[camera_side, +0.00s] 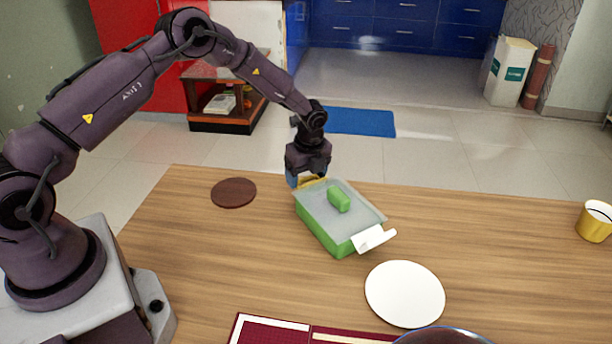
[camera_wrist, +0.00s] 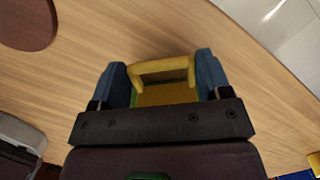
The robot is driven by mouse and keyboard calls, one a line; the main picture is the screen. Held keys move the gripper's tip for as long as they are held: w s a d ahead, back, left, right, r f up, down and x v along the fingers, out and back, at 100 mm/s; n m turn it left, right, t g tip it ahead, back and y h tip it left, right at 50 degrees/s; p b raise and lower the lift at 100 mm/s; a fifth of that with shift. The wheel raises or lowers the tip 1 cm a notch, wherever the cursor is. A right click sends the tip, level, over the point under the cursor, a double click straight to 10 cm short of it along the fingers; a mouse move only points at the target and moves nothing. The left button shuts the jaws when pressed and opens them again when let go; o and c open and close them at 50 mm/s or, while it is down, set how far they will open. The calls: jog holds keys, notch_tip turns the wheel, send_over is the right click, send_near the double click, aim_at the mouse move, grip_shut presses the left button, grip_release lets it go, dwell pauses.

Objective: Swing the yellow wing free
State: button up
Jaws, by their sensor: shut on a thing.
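A green box (camera_side: 322,229) with a pale, see-through lid (camera_side: 352,211) sits on the wooden table. A green block (camera_side: 339,199) is on top of the lid. The yellow wing (camera_side: 314,183) is at the box's far end, and a white wing (camera_side: 374,238) sticks outward at the near end. My gripper (camera_side: 305,180) is at the far end, shut on the yellow wing. In the wrist view the yellow wing (camera_wrist: 163,67) shows as a looped frame between my blue fingers. The wing's exact angle and its joint with the lid are hard to tell.
A dark round coaster (camera_side: 233,193) lies left of the box. A white plate (camera_side: 405,294) lies close in front of it. A yellow cup (camera_side: 595,221) stands at the far right. A dark red board (camera_side: 310,333) lies at the front edge. The table right of the box is clear.

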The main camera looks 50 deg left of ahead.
jog(key=y, duration=0.1)
jog(key=r+y, duration=0.1)
jog(key=y, duration=0.2)
jog(key=shift+d+r, duration=0.2)
jog(key=shift+r, duration=0.05)
jog(key=shift+d+r+t+y, duration=0.15)
jog(key=shift+r+y, duration=0.1)
jog(key=shift+y, duration=0.55)
jog(key=shift+a+r+t+y, duration=0.1)
jog(key=shift+r+t+y, duration=0.1)
jog(key=shift+y, duration=0.6)
jog(key=shift+d, duration=0.1)
jog(key=o, duration=0.7)
jog(key=shift+c, duration=0.2)
jog(key=shift+r, duration=0.1)
jog(key=v, duration=1.3)
jog(key=shift+d, duration=0.1)
